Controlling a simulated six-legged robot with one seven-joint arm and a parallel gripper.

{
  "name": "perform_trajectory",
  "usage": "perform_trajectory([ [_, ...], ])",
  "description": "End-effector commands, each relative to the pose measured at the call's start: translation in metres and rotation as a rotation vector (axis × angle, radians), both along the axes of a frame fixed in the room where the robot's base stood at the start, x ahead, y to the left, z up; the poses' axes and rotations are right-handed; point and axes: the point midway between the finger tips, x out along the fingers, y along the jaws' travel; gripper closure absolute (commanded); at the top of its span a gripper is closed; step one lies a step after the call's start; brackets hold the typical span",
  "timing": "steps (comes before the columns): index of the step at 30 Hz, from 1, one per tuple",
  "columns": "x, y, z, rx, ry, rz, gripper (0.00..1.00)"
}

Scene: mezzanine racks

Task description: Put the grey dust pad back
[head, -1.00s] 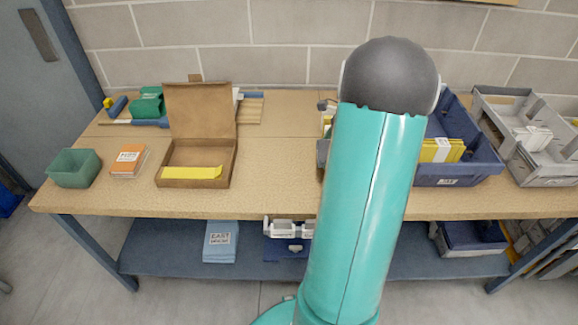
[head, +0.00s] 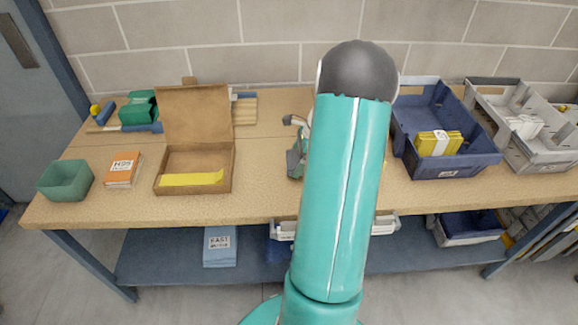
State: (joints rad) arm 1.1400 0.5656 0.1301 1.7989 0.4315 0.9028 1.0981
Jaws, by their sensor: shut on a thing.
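My teal arm rises through the middle of the head view and covers the centre of the workbench (head: 250,205). My gripper's fingertips do not show; they are hidden behind the arm. A small dark grey and grey-green shape (head: 296,160) shows just left of the arm. I cannot tell whether it is part of my wrist, a held thing or something on the bench. I cannot make out the grey dust pad for certain.
An open cardboard box (head: 222,180) with a yellow strip, orange packs (head: 122,172) and a green bin (head: 66,181) stand left. A blue bin (head: 440,166) with yellow packs and a grey tray (head: 540,160) stand right. Blue packs (head: 220,248) lie on the lower shelf.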

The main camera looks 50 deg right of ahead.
Motion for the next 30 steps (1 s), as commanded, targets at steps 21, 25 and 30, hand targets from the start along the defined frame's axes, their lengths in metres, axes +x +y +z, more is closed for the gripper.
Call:
perform_trajectory([
  [21, 0.000, -0.002, -0.042, 0.001, -0.001, -0.008, 0.51],
  [25, 0.000, -0.001, -0.042, 0.000, 0.000, -0.008, 0.00],
  [30, 0.002, 0.000, -0.042, 0.001, 0.000, -0.006, 0.00],
])
